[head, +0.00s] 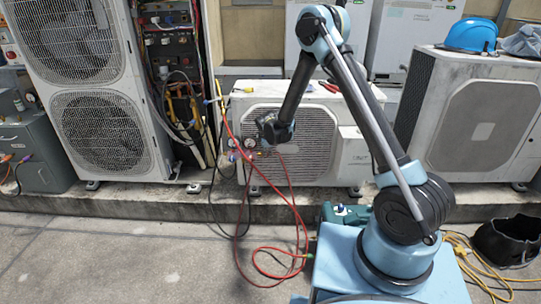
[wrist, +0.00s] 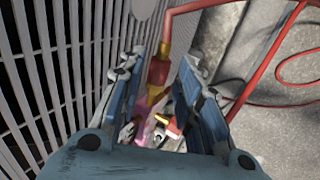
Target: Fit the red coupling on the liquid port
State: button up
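The red coupling (wrist: 158,73) shows in the wrist view, with brass parts at its ends and a red hose leading up from it. It stands between the fingers of my gripper (wrist: 160,80). The fingers are apart, and narrow gaps appear beside the coupling, so I see no clear grip on it. Below it are a pinkish part (wrist: 146,103) and a small red, brass and white fitting (wrist: 164,130). I cannot tell which part is the liquid port. In the head view my gripper (head: 270,142) is at the left front of the low condenser unit (head: 313,118); the coupling is too small to make out there.
Red hose loops (head: 285,258) lie on the floor. The condenser grille (wrist: 40,75) is close on the left in the wrist view. A taller unit (head: 100,130) with open wiring stands left; another condenser (head: 478,125) stands right.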

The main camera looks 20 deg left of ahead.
jog(key=shift+x, duration=1.9)
jog(key=shift+c, duration=0.3)
jog(key=shift+w, duration=0.1)
grip_shut()
